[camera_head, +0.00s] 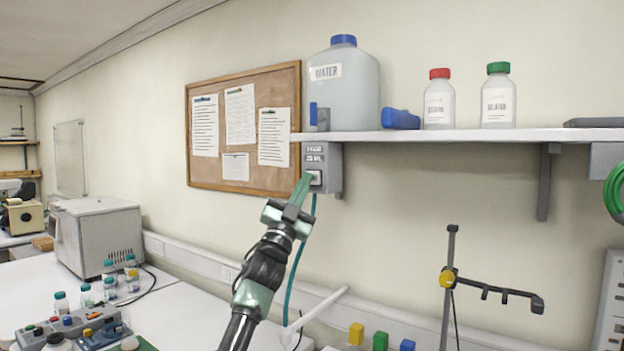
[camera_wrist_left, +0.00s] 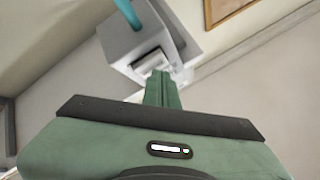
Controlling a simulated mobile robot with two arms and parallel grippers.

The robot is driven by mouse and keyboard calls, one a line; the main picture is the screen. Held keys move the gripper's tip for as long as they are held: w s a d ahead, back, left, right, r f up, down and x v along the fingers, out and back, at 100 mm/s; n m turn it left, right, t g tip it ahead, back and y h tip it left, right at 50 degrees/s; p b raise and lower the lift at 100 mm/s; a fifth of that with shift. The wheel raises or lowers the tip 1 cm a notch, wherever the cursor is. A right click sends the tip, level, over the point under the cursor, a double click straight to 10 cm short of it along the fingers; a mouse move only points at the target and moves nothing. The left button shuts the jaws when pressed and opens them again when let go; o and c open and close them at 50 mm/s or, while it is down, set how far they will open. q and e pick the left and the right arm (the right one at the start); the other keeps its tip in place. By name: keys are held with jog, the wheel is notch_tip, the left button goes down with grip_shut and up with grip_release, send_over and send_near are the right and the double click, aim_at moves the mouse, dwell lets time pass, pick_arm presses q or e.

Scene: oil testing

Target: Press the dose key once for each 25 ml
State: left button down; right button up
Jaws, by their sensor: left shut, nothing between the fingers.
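The grey dosing box (camera_head: 323,168) hangs under the left end of the wall shelf. It carries small labels and a light dose key (camera_head: 316,178) low on its front. The box also shows in the left wrist view (camera_wrist_left: 133,42), with the key area (camera_wrist_left: 152,64) just past my fingertips. My left gripper (camera_head: 304,182) is shut and empty. Its green fingertips (camera_wrist_left: 160,78) are at the key, overlapping its edge; I cannot tell whether they touch it. A teal hose runs down from the box. The white water jug (camera_head: 342,95) with a blue cap stands on the shelf above. My right gripper is not in view.
The shelf (camera_head: 450,136) also holds a red-capped bottle (camera_head: 438,102), a green-capped bottle (camera_head: 498,100) and a blue object (camera_head: 400,119). A cork board (camera_head: 240,175) hangs behind. A clamp stand (camera_head: 447,290) rises at the right. Small bottles stand on the bench at left.

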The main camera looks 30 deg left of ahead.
pick_arm(q)
jog(key=shift+s, duration=0.55)
jog(key=s, duration=0.5)
jog(key=shift+a, duration=0.25)
dwell(0.6)
